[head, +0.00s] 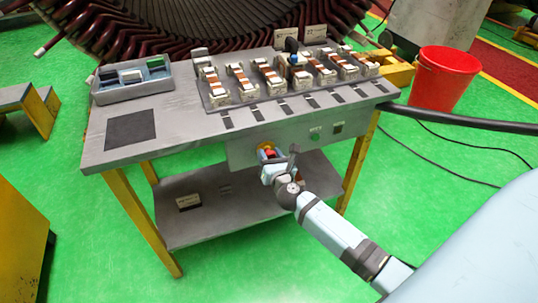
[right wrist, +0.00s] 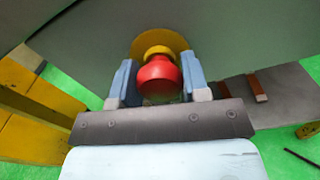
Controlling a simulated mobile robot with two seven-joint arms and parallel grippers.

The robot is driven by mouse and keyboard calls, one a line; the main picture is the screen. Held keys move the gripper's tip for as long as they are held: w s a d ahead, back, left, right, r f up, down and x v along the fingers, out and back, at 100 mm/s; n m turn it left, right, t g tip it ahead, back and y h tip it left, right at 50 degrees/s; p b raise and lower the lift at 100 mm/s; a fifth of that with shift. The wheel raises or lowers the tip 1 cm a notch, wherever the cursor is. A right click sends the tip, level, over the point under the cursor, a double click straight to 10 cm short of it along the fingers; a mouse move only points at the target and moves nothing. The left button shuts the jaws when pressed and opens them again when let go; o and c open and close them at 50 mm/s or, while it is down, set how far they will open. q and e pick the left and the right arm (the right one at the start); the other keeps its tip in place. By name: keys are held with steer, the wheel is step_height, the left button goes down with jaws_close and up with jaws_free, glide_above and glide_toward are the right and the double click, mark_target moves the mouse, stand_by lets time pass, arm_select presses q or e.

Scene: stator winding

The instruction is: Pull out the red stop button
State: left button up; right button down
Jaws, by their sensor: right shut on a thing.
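The red stop button (right wrist: 160,74) shows in the right wrist view, a rounded red knob with a yellow collar on a yellow disc (right wrist: 146,44). In the head view the button (head: 269,154) sits on the grey front panel (head: 242,155) under the table top, partly covered by my right gripper (head: 268,164). My right gripper (right wrist: 159,85) has one finger on each side of the red knob and is shut on it. My left gripper is in neither view.
The grey table (head: 185,132) carries a tray (head: 133,87) and a row of coil blocks (head: 268,78). A green button (head: 315,136) is right of the stop button. A lower shelf (head: 240,212) lies below. A red bucket (head: 443,80) stands at the right.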

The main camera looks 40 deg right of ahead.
steer(key=shift+s, duration=0.35)
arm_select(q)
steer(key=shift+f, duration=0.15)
arm_select(e)
steer(key=c, duration=0.6)
jaws_free()
arm_select(q)
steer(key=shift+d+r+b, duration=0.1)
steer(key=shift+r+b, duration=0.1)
steer(key=shift+b, duration=0.25)
arm_select(e)
steer(key=v, duration=1.4)
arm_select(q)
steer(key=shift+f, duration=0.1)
